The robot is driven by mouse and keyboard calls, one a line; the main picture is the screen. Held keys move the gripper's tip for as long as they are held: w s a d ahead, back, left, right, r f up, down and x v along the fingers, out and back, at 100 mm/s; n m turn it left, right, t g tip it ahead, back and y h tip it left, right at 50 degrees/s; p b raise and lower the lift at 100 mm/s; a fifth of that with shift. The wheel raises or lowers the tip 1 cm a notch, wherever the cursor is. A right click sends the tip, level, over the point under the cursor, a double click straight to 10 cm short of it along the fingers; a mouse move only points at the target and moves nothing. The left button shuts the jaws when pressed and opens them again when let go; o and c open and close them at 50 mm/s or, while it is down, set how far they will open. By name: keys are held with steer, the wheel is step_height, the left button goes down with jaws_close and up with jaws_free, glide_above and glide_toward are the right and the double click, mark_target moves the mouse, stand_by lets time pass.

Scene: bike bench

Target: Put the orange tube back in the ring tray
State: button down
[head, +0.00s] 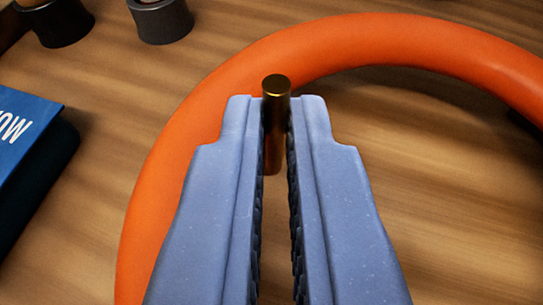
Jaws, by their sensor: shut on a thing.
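The orange tube (420,42) is a thick ring that curves across the top and down the left of the head view. Its right end runs out of the frame, and part of its left side is behind my gripper. A short brass valve stem (276,86) stands at the inner side of the ring. My gripper (276,115) has its two blue-grey fingers closed around this stem, with the stem's top showing beyond the fingertips. Whether the tube touches the wood below is hard to tell; a dark shadow lies inside the ring. No ring tray shows in the view.
A brown wooden surface (450,190) fills the view. A blue box with white letters (20,125) is at the left edge. Two dark round pieces, one (62,22) and another (162,20), stand at the top left. Bare wood lies between these and the tube.

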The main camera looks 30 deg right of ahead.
mark_target(274, 169)
step_height(274, 169, down, 3)
stand_by(0.3)
steer(key=c, duration=1.6)
jaws_free()
steer(key=shift+s+a+r, duration=0.1)
steer(key=shift+s, duration=0.05)
steer(key=v, duration=0.8)
steer(key=shift+s+a+r, duration=0.1)
steer(key=shift+s, duration=0.05)
steer(key=shift+s+a+r+b, duration=0.1)
steer(key=shift+s+a+b, duration=0.25)
steer(key=shift+b, duration=0.5)
steer(key=shift+b+v, duration=1.2)
steer(key=shift+b, duration=0.3)
